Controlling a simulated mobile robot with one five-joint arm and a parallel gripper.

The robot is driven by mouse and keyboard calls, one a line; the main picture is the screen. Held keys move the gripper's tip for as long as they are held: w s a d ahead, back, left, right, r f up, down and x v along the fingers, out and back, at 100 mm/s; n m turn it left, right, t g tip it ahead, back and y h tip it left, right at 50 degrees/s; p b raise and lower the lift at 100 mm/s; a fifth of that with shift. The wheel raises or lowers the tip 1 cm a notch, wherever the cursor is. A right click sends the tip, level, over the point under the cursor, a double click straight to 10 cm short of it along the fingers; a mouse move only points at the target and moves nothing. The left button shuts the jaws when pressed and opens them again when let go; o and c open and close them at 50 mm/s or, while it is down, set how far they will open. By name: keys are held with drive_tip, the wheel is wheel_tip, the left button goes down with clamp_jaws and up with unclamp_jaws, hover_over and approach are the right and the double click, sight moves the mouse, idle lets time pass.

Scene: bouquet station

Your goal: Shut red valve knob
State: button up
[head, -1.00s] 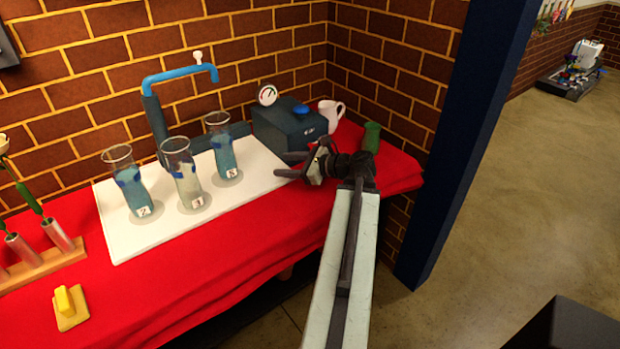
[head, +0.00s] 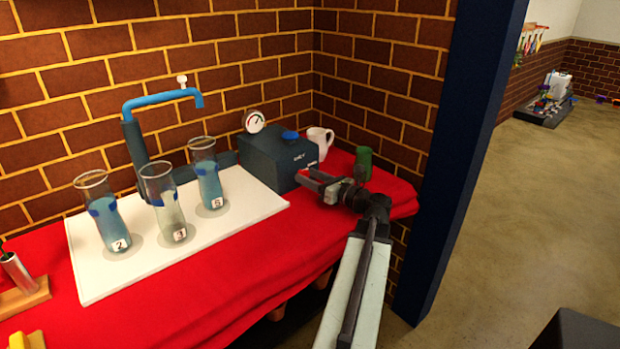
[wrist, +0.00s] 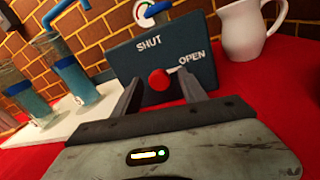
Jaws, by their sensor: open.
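The red valve knob (wrist: 158,80) shows in the wrist view on the front of a dark blue-grey box (wrist: 188,50). A pale pointer on the knob points toward the word OPEN at its right; the word SHUT is above it. My gripper (wrist: 160,88) is open, with a finger on each side of the knob in that view. I cannot tell whether the fingers touch the knob. In the head view my gripper (head: 312,180) is in front of the box (head: 278,160), and the knob is not visible there.
A white pitcher (head: 320,141) and a green cup (head: 363,160) stand right of the box. A gauge (head: 254,121) and blue cap (head: 290,135) top it. Several numbered glass vases (head: 163,205) stand on a white board (head: 110,279), near a blue spout (head: 160,97). A dark post (head: 465,150) stands at right.

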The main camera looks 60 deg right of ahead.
drive_tip(key=shift+w, duration=0.2)
clamp_jaws()
